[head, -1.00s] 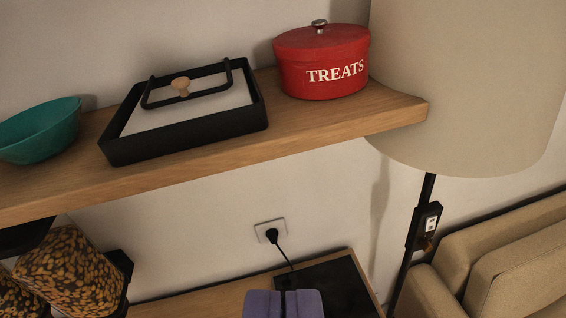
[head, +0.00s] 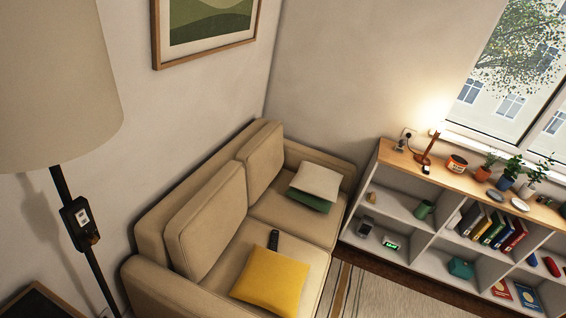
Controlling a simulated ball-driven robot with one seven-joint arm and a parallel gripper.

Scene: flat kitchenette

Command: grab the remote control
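A dark remote control (head: 274,240) lies on the seat of the beige sofa (head: 190,235), just behind a yellow cushion (head: 272,280). It is small in the picture and some way off from me. My gripper does not show in the head view now, so its fingers cannot be judged.
A floor lamp (head: 55,75) stands close at the left. A cream cushion (head: 316,180) rests on a green one at the sofa's far end. A low shelf unit (head: 375,170) with books and plants stands under the window. A striped rug (head: 370,292) covers the floor before the sofa.

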